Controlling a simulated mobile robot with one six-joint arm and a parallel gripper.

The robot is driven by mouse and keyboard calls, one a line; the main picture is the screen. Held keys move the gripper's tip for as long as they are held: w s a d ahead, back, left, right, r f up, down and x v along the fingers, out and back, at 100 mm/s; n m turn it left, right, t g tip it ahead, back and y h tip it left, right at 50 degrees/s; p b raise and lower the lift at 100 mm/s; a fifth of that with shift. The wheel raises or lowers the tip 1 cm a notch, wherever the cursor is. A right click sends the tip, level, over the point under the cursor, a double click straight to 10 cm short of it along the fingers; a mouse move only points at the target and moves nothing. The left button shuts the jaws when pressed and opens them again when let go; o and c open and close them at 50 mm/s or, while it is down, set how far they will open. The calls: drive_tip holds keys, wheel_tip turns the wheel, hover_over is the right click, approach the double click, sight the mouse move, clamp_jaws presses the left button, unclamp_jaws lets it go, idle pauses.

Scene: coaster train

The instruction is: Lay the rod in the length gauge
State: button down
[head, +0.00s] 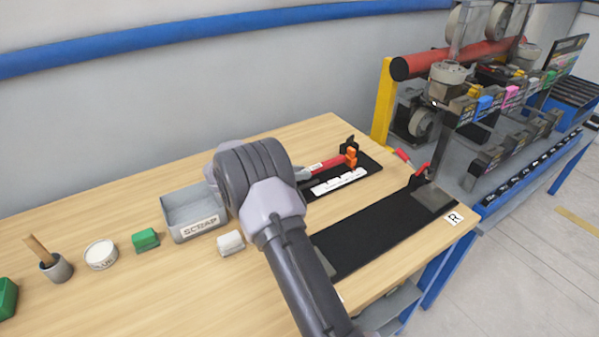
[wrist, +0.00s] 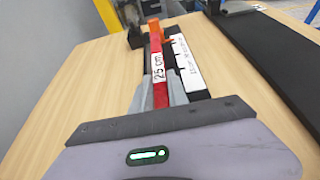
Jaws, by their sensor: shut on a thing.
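My gripper (wrist: 159,88) is shut on the red rod (wrist: 160,97), with one grey finger on each side of it. The rod has a white "25 cm" label and also shows in the head view (head: 327,164), partly hidden behind my arm. The length gauge is a black base with a white marked strip (head: 338,182), which lies just right of the rod in the wrist view (wrist: 186,62). An orange piece (head: 351,157) stands at the far end, in line with the rod. The rod runs along the gauge; I cannot tell whether it rests in it.
A grey SCRAP bin (head: 193,212) stands left of my arm, with a white block (head: 230,243) and a green block (head: 145,240) nearby. A long black mat (head: 375,232) lies right of the gauge, with a red piece (head: 421,170) at its far end.

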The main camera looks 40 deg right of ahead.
drive_tip(key=shift+s+f, duration=0.15)
drive_tip(key=shift+f, duration=0.15)
